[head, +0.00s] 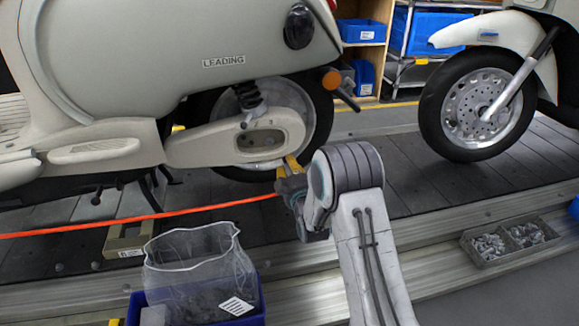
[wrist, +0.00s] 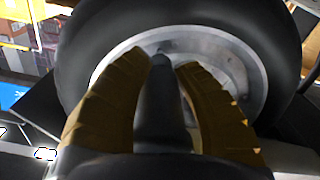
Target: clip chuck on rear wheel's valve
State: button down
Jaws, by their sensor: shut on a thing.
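The rear wheel (head: 322,108) of the left scooter (head: 225,65) is partly hidden by its cream cover. My gripper (head: 287,167) is low beside this wheel. In the wrist view, its yellow-brown fingers (wrist: 165,65) are closed on a dark, tapered chuck (wrist: 163,115). The chuck's tip points at the wheel's grey rim (wrist: 215,48), and the dark tyre (wrist: 190,15) curves around it. The valve is not clear; the chuck's tip overlaps the rim there, and I cannot tell whether they touch. An orange hose (head: 130,220) runs from my gripper to the left edge.
A blue bin (head: 255,318) with a clear bag (head: 190,260) stands at the front left. A grey parts tray (head: 490,255) lies at the right. Another scooter's front wheel (head: 480,105) stands farther right. Bare slats (head: 400,180) lie between the wheels.

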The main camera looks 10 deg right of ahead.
jog(key=shift+w, duration=0.6)
jog(key=c, duration=0.9)
grip_release()
jog(key=shift+s, duration=0.1)
jog(key=shift+s, duration=5.9)
jog(key=shift+r, duration=0.1)
